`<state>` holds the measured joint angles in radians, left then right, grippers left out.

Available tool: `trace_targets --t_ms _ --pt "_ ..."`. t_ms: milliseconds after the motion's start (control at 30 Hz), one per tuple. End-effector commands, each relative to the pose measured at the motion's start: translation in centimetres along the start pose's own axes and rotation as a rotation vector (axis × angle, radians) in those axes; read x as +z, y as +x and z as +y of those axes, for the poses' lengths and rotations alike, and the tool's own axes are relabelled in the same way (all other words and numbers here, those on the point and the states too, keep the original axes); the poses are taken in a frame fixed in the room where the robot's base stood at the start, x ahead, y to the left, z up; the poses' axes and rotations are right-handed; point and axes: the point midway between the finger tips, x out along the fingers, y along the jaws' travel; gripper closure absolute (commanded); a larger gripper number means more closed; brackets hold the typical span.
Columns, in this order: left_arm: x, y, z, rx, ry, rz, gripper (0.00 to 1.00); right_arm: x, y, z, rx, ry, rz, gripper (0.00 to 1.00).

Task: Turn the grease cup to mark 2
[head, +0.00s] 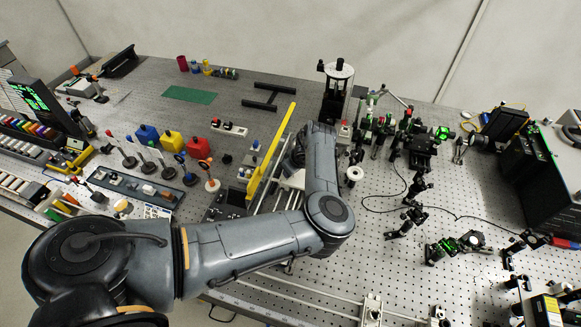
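My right gripper is not in view.
A tall dark device with a pale round top (338,70) stands behind my wrist. Optical mounts (424,150) crowd the right, with loose cables. Blue, yellow and red blocks (197,146) stand left.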

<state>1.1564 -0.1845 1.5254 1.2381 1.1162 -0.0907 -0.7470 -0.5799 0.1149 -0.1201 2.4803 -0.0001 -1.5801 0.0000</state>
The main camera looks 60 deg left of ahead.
Motion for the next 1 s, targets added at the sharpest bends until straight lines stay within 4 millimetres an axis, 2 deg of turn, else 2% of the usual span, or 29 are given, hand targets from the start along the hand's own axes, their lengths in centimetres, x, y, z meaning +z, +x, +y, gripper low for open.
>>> trace_targets --t_ms 533,567,700,1000 --pt "0.04 0.09 -0.03 0.009 0.022 0.000 1.00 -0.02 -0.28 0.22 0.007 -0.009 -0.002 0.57" --pt "0.04 0.10 -0.03 0.009 0.022 0.000 0.76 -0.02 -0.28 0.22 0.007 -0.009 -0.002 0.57" --pt "0.03 0.08 -0.03 0.009 0.022 0.000 0.55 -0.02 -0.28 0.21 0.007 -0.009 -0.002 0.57" --pt "0.00 -0.04 -0.01 0.009 0.021 0.000 0.55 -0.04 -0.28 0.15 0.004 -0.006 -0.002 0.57"
